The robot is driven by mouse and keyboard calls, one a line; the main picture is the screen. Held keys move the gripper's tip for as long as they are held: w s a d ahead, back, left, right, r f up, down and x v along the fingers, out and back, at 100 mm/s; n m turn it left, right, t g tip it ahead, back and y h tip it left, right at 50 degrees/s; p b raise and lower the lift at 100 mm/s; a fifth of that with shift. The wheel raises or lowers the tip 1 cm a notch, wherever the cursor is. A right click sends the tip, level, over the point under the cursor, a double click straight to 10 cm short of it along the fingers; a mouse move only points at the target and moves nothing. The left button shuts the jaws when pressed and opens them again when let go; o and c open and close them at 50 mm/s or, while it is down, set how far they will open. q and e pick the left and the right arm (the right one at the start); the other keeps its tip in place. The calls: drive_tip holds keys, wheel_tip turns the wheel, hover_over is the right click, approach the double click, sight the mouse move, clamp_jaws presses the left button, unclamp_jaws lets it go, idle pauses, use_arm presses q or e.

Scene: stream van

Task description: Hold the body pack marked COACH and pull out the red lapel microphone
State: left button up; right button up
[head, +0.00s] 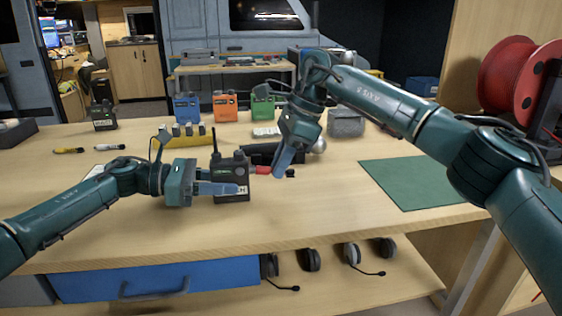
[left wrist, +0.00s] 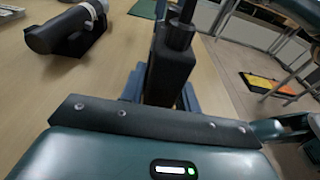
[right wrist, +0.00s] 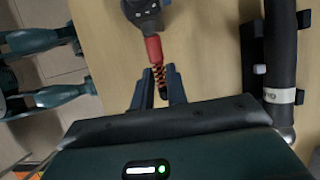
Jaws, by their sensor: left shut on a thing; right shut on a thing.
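A dark body pack (head: 232,167) with an antenna stands on the table; only the end of its label, an H, shows. My left gripper (head: 225,189) is shut on it from the left; the pack (left wrist: 170,65) also fills the jaws in the left wrist view. The red lapel microphone plug (head: 262,170) is at the pack's right side. In the right wrist view the red plug (right wrist: 153,48) meets the pack (right wrist: 143,12); I cannot tell how deep it sits. My right gripper (right wrist: 160,86) is shut on the coiled part just behind the red plug.
A black cylinder in a cradle (left wrist: 65,32) lies close behind the pack. Blue (head: 187,107), orange (head: 225,106) and green (head: 263,109) packs stand at the back. A green mat (head: 412,184) lies right. Markers (head: 68,150) lie left. The front table strip is clear.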

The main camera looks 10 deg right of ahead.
clamp_jaws()
drive_tip(key=shift+d, duration=1.25)
drive_tip(key=shift+d, duration=1.4)
use_arm(q)
drive_tip(key=o, duration=1.1)
drive_tip(key=shift+a, duration=0.1)
